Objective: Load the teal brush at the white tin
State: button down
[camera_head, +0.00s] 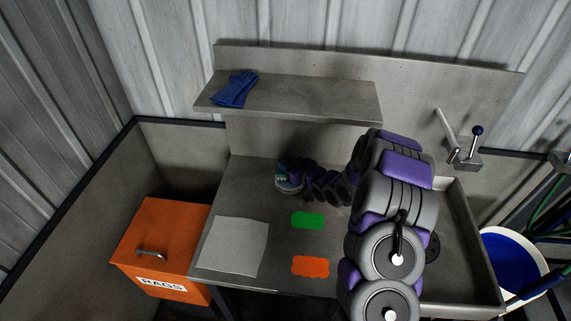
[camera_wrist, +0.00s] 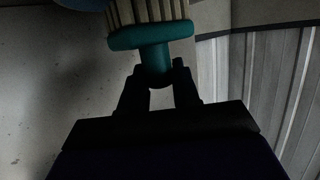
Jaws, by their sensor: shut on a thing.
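My gripper (camera_wrist: 160,80) is shut on the teal brush (camera_wrist: 152,37), gripping its teal handle just below a wide teal collar; pale bristles or a ribbed ferrule extend past the top edge of the wrist view. A blue patch (camera_wrist: 85,3) is cut off at the top left there, and I cannot tell what it belongs to. In the head view, my gripper (camera_head: 294,177) is at the back of the bench, with a bit of the teal brush (camera_head: 281,167) showing. A small pale round thing (camera_head: 289,187), perhaps the white tin, is there, mostly hidden; contact with the brush cannot be told.
A green patch (camera_head: 307,221) and an orange patch (camera_head: 310,266) lie on the grey bench (camera_head: 265,205) beside a pale sheet (camera_head: 232,246). A shelf (camera_head: 300,98) with blue gloves (camera_head: 234,89) overhangs the back. An orange rags bin (camera_head: 160,240) stands left, a blue-filled bucket (camera_head: 510,262) right.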

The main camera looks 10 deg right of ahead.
jog(key=shift+d+f, duration=0.1)
jog(key=shift+d, duration=1.15)
jog(key=shift+a+f, duration=0.2)
jog(key=shift+a, duration=1)
jog(key=shift+d+f, duration=0.15)
jog(key=shift+d, duration=0.9)
jog(key=shift+a, duration=0.8)
jog(key=shift+d+r+p, duration=0.4)
jog(key=shift+d+r, duration=0.05)
jog(key=shift+r, duration=0.35)
jog(key=shift+d+r+p, duration=0.15)
jog(key=shift+r+p, duration=0.2)
jog(key=shift+r, duration=0.25)
jog(key=shift+a+r+p, duration=0.25)
jog(key=shift+r+p, duration=0.1)
jog(key=shift+r, duration=0.3)
jog(key=shift+a+r+p, duration=0.2)
jog(key=shift+r+p, duration=0.1)
jog(key=shift+r, duration=0.35)
jog(key=shift+r+p, duration=0.35)
jog(key=shift+r, duration=0.25)
jog(key=shift+d+r, duration=0.15)
jog(key=shift+r, duration=0.05)
jog(key=shift+d, duration=0.15)
jog(key=shift+a, duration=0.2)
